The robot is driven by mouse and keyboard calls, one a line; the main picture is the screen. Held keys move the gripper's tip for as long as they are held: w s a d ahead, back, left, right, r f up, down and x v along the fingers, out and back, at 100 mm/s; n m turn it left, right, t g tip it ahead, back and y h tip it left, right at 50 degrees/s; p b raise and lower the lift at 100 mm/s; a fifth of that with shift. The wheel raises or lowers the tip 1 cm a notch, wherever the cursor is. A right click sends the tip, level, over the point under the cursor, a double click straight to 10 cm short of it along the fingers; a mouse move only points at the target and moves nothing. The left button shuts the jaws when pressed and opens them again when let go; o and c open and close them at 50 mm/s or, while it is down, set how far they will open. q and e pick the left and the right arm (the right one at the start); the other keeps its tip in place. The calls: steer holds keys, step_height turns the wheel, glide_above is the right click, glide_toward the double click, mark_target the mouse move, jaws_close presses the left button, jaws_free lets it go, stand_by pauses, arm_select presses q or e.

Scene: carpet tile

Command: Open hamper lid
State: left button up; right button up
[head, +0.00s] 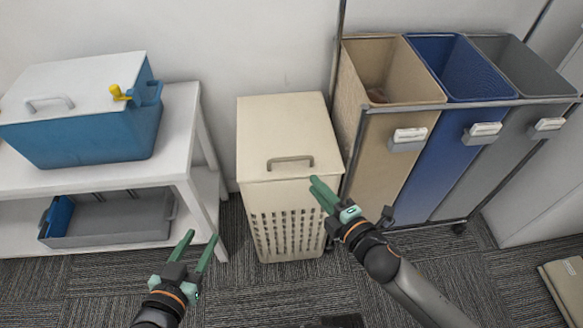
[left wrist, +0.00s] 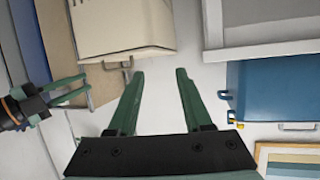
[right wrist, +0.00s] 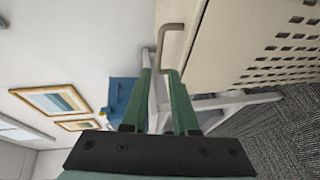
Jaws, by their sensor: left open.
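The cream hamper (head: 285,220) stands on the carpet against the wall, with slotted sides. Its lid (head: 285,120) lies flat and closed, with a grey-beige bar handle (head: 290,159) near the front edge. My right gripper (head: 318,186) is at the hamper's front right corner, just below and right of the handle. In the right wrist view the handle (right wrist: 165,35) shows just ahead of and between the fingertips (right wrist: 159,72); the fingers are apart, and I cannot tell whether they touch it. My left gripper (head: 195,240) is open and empty, low and left of the hamper.
A white shelf table (head: 185,150) on the left holds a blue cooler box (head: 90,135) on top and a grey tray (head: 110,222) below. On the right, close to the hamper, a framed sorter holds tan (head: 395,160), blue (head: 455,160) and grey (head: 510,150) bins.

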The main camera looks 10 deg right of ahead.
mark_target(293, 160)
steer(key=b+x, duration=0.1)
steer(key=x, duration=0.6)
steer(key=shift+w+a, duration=0.1)
steer(key=shift+w, duration=0.3)
steer(key=b+x, duration=0.1)
steer(key=x, duration=0.3)
steer(key=shift+w+f+b, duration=0.1)
steer(key=shift+f+b, duration=0.05)
steer(key=shift+b, duration=0.15)
arm_select(q)
step_height(293, 160, up, 16)
steer(key=w+m+t+h, duration=0.1)
steer(key=m+t+h, duration=0.2)
steer(key=t, duration=0.3)
steer(key=shift+w+d+f+t, duration=0.15)
steer(key=shift+w+d+t, duration=0.15)
steer(key=shift+w+d, duration=0.05)
arm_select(e)
steer(key=shift+w+a, duration=0.2)
jaws_close()
